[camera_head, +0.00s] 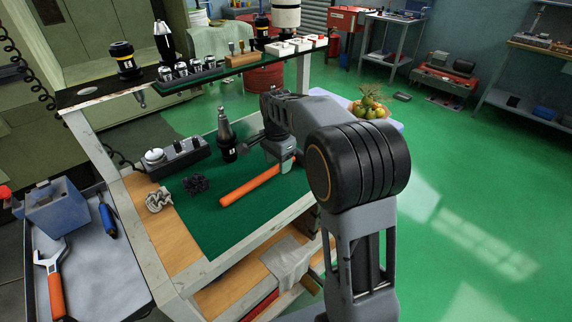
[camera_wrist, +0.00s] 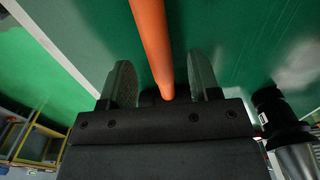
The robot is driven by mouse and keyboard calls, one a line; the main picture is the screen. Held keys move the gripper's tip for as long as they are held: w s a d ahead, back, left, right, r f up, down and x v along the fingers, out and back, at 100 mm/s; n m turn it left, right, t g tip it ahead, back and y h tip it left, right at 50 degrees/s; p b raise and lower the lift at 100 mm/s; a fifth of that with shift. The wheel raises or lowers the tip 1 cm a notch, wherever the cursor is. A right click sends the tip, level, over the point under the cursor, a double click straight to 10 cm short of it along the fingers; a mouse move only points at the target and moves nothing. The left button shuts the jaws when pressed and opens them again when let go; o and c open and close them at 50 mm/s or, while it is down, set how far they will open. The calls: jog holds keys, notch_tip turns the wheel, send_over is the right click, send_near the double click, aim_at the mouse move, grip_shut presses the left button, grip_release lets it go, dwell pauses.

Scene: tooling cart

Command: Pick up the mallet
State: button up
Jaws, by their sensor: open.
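The mallet's orange handle (camera_head: 248,187) lies on the green mat of the cart's middle shelf, its near end pointing left and toward the front. Its far end is at my gripper (camera_head: 276,152), which partly covers it, so I cannot clearly make out the mallet's head. In the wrist view the orange handle (camera_wrist: 150,40) runs between the two spread fingers of my gripper (camera_wrist: 160,70). The gripper is open, with gaps between the handle and both fingers. Something dark shows between the fingers behind the handle.
A tool holder (camera_head: 226,140) stands upright just left of my gripper, also in the wrist view (camera_wrist: 282,125). The upper shelf (camera_head: 100,89) overhangs behind.

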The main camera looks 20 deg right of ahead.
jog(key=shift+f, duration=0.75)
grip_shut()
jog(key=shift+r, duration=0.1)
